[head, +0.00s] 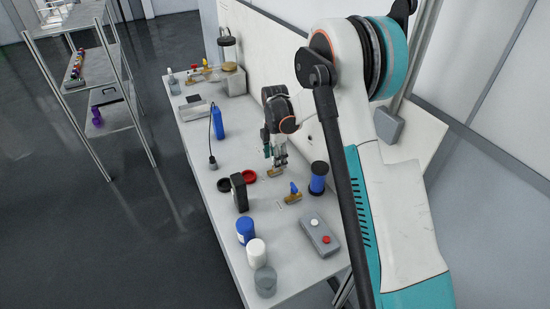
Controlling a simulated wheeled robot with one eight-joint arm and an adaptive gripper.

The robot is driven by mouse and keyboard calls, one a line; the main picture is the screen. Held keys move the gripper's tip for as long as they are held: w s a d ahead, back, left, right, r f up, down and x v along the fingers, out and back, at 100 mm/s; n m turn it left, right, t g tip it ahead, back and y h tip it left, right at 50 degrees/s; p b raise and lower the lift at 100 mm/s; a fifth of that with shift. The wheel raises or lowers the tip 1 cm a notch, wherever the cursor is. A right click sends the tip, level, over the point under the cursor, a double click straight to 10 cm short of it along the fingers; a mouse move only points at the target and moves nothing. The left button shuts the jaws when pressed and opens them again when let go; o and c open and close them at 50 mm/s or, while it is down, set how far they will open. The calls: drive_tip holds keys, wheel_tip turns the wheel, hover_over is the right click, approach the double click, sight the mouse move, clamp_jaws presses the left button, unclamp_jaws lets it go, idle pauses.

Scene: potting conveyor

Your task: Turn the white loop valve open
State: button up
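My gripper (276,162) points down over the right side of the table, just above a small brass fitting (274,173). I cannot tell whether it touches the fitting, and the gap between its fingers is too small to read. No white loop handle can be made out; the gripper covers the top of this fitting. A second brass valve with a blue handle (294,189) stands just in front and to the right, apart from my gripper.
A blue spool (318,178) stands right of the gripper; a grey box with red and white buttons (320,233) is nearer. Red (249,177) and black rings, a black block (239,192) and several jars lie left. A wall panel (285,60) rises behind the table (222,228).

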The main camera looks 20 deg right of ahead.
drive_tip(key=c, duration=1)
drive_tip(key=shift+o, duration=0.2)
drive_tip(key=shift+m, duration=0.4)
drive_tip(key=m, duration=0.4)
drive_tip(key=m+b, duration=0.1)
drive_tip(key=m, duration=0.3)
drive_tip(key=shift+m, duration=0.3)
drive_tip(key=m, duration=0.4)
drive_tip(key=shift+m, duration=2.1)
